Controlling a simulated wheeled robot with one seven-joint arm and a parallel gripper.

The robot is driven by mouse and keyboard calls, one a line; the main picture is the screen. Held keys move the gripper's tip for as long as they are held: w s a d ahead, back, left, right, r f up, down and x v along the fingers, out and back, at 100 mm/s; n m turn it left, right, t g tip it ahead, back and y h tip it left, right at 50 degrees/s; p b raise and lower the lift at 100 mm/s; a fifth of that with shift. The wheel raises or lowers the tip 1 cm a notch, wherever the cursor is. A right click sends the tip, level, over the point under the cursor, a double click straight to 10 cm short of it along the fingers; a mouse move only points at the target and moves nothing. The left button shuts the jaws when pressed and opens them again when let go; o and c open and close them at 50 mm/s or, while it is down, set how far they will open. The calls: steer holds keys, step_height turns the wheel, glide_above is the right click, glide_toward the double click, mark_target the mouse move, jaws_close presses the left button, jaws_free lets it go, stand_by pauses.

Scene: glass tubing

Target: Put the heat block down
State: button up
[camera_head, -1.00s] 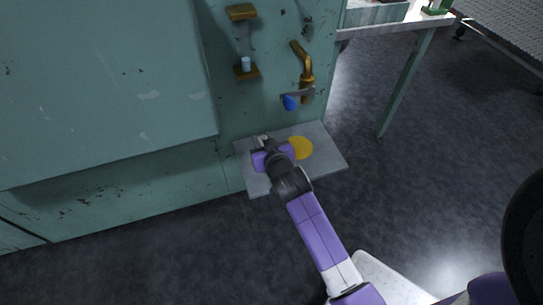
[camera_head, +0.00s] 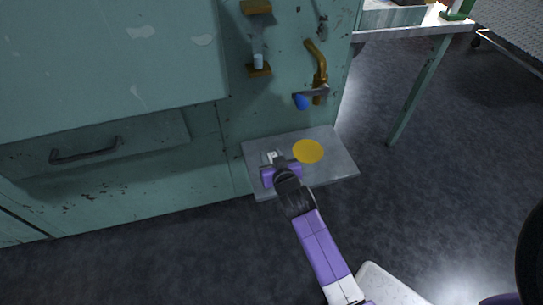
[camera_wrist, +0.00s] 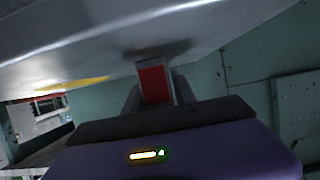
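My gripper (camera_wrist: 157,92) is low over a grey plate near the floor, its two dark fingers on either side of a small block with a red face, the heat block (camera_wrist: 154,84). The block's end meets or nearly meets the plate's grey surface (camera_wrist: 230,22); I cannot tell whether it touches. In the head view my gripper (camera_head: 272,162) is over the left part of the plate (camera_head: 335,172), left of a flat yellow disc (camera_head: 308,151). A small pale part of the held block (camera_head: 270,156) shows at the fingers. The disc also shows at left in the wrist view (camera_wrist: 75,85).
A worn green cabinet (camera_head: 290,110) stands behind the plate, with a brass pipe and blue-knobbed valve (camera_head: 302,102) and a bracketed glass tube (camera_head: 258,62) above. A drawer handle (camera_head: 85,150) is at left. A table leg (camera_head: 418,92) stands at right. The dark floor is clear.

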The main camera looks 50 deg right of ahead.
steer(key=shift+o, duration=1.1)
steer(key=shift+r, duration=0.2)
